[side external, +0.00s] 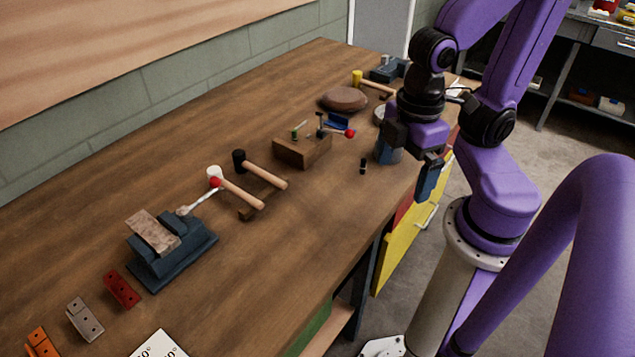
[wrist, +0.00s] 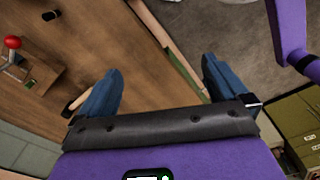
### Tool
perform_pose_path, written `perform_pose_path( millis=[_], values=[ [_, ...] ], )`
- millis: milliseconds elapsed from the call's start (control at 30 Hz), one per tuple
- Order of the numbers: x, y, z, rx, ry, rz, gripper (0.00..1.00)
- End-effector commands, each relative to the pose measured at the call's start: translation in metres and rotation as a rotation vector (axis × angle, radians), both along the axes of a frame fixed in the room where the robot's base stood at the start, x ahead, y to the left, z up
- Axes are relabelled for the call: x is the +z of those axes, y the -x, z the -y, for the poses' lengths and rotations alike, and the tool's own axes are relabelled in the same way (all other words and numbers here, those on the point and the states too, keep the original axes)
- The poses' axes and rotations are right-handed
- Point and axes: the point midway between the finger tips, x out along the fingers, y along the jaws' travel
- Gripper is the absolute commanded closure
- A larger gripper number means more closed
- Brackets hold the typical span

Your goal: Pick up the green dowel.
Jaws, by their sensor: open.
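A small green upright piece (side external: 294,134), which looks like the green dowel, stands at the wooden block (side external: 300,152) in the middle of the bench in the side view. It is too small there to tell its exact shape.
A small black cylinder (side external: 363,166) stands between the block and my gripper. A red-balled tool (side external: 348,133) sticks out beside the block. Mallets (side external: 240,193), a blue vise (side external: 172,250) and a round brown pad (side external: 344,99) also occupy the bench. The front-middle wood is clear.

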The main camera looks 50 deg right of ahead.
Motion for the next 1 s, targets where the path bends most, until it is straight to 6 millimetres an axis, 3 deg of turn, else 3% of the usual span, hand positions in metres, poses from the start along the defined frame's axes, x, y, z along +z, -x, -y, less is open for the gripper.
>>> perform_pose_path(
  millis=[200, 233, 367, 400, 733, 867, 1000],
  values=[
    [0.0, 0.0, 0.0, 0.001, 0.0, 0.0, 0.0],
    [0.0, 0.0, 0.0, 0.001, 0.0, 0.0, 0.06],
    [0.0, 0.0, 0.0, 0.001, 0.0, 0.0, 0.49],
    [0.0, 0.0, 0.0, 0.001, 0.0, 0.0, 0.55],
    [0.0, -0.002, -0.007, -0.011, -0.02, -0.006, 0.55],
    [0.001, -0.015, -0.042, -0.071, -0.128, -0.028, 0.55],
    [0.007, -0.05, -0.108, -0.216, -0.336, -0.038, 0.55]
  ],
)
